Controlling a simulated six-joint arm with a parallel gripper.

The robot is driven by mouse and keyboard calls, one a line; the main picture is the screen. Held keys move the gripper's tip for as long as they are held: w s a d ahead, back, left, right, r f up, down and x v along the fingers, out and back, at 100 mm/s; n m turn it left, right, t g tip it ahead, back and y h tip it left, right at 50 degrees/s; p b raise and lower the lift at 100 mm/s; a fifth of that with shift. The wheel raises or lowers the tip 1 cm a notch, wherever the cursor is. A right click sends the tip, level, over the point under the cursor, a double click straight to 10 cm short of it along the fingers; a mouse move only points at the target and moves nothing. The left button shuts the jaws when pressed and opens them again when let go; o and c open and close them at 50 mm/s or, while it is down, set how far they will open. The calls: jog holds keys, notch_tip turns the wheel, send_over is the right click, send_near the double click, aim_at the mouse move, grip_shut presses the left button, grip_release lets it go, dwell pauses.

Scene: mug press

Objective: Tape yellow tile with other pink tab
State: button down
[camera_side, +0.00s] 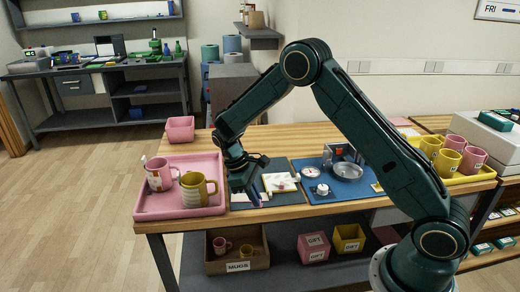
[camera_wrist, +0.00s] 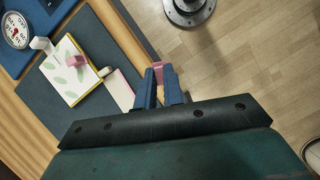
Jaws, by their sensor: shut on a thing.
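The yellow tile (camera_wrist: 62,82) has a pale face with green leaf marks and a yellow edge. It lies on the dark mat in the wrist view and shows small in the side view (camera_side: 281,184). One pink tab (camera_wrist: 77,61) sits on its face near an edge. My gripper (camera_wrist: 159,75) is beside the tile, to its right in the wrist view. Its blue fingers are shut on a small pink piece, likely the other pink tab (camera_wrist: 157,65), mostly hidden between them. The gripper (camera_side: 255,196) is low over the mat in the side view.
A white, pink-edged tile (camera_wrist: 119,91) lies partly hidden beside the fingers. A white clip-like piece (camera_wrist: 39,43) is at the yellow tile's far corner. A pink tray (camera_side: 151,213) with two mugs stands left. A blue mat (camera_side: 358,189) with a dial and metal dish lies right.

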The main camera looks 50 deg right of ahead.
aim_at(276, 174)
jog(key=d+n, duration=0.1)
jog(key=n, duration=0.1)
jog(key=w+d+n+t+h, duration=0.1)
jog(key=d+n, duration=0.1)
jog(key=shift+w+f, duration=0.2)
jog(key=w+d+n+t, duration=0.1)
jog(key=d+n, duration=0.1)
jog(key=d+n+t+h, duration=0.1)
jog(key=d+n, duration=0.2)
jog(key=w+d+n+t, duration=0.1)
jog(key=d+n, duration=0.1)
jog(key=n, duration=0.1)
jog(key=shift+w+d+r+h, duration=0.15)
jog(key=shift+w+d+h, duration=0.15)
jog(key=shift+d, duration=0.05)
jog(key=d+n+t, duration=0.1)
jog(key=d+n, duration=0.1)
jog(key=w+d+r+n+t, duration=0.1)
jog(key=d+n, duration=0.2)
jog(key=d+n+t+y, duration=0.1)
jog(key=d+n, duration=0.2)
jog(key=shift+w+r, duration=0.15)
jog(key=shift+w, duration=0.1)
jog(key=shift+w+d+r+n+t+y, duration=0.1)
jog(key=shift+d+r+n+t+y, duration=0.1)
jog(key=shift+d+n, duration=0.45)
jog(key=shift+d+r+n+t+y, duration=0.15)
jog(key=shift+d+n+t+y, duration=0.05)
jog(key=shift+d+n, duration=0.4)
